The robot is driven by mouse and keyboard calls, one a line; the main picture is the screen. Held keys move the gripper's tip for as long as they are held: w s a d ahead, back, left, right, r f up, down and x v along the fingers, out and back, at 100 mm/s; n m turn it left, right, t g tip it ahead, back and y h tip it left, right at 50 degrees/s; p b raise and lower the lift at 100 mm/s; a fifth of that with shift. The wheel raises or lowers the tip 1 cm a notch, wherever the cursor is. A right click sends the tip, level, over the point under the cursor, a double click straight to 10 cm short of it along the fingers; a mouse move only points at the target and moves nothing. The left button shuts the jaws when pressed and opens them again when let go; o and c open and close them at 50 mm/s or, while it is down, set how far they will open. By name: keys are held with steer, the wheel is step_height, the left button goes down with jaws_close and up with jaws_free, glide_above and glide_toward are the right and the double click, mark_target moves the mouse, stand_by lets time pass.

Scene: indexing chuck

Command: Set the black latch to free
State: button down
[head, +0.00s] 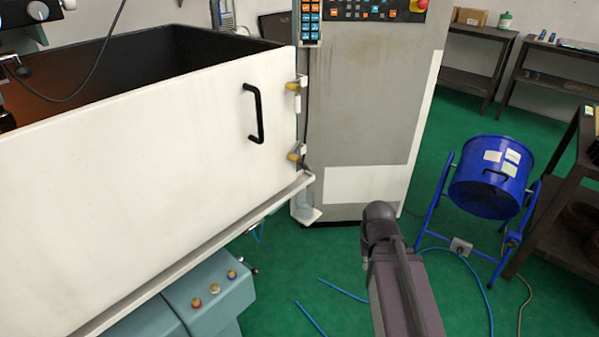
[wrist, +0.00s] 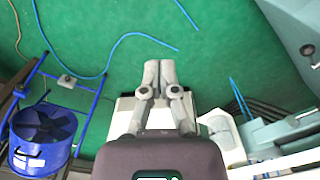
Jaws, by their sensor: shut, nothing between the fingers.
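I cannot pick out the black latch for sure in either view, and no chuck shows clearly. A black bar handle (head: 257,113) is on the white machine door in the head view. A small dark knob (wrist: 307,50) sits on the pale teal machine body at the right of the wrist view. My gripper (wrist: 160,66) is shut and empty in the wrist view, its two fingers side by side above the green floor. It touches nothing that I can see.
The white door (head: 120,130) fills the left of the head view. A grey control cabinet (head: 365,105) stands behind my arm. A blue drum (head: 491,178) on a stand is at the right, with blue hoses on the floor. A teal box (head: 195,300) with buttons is below the door.

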steer(key=w+a+r+n+t+h+p, duration=0.2)
steer(key=w+a+r+n+t+p, duration=0.1)
steer(key=w+a+r+n, duration=0.3)
steer(key=w+a+r+n+t+h+p, duration=0.2)
steer(key=w+a+r+n, duration=0.3)
steer(key=a+n, duration=0.5)
steer(key=w+a+r+n+t+h+p, duration=0.2)
steer(key=w+a+r+n+p, duration=0.3)
steer(key=n, duration=0.9)
steer(key=shift+w+a+r+t, duration=0.25)
steer(key=shift+w+a+r, duration=0.05)
steer(key=shift+w+a, duration=0.35)
steer(key=shift+w+a+r+t, duration=0.3)
steer(key=shift+w+a, duration=0.2)
steer(key=shift+w, duration=0.15)
steer(key=shift+w+a+r+t, duration=0.25)
steer(key=shift+w+a, duration=0.35)
steer(key=shift+w, duration=0.05)
steer(key=b+x, duration=0.6)
steer(key=x, duration=0.4)
steer(key=shift+d+r, duration=0.1)
steer(key=shift+d, duration=0.1)
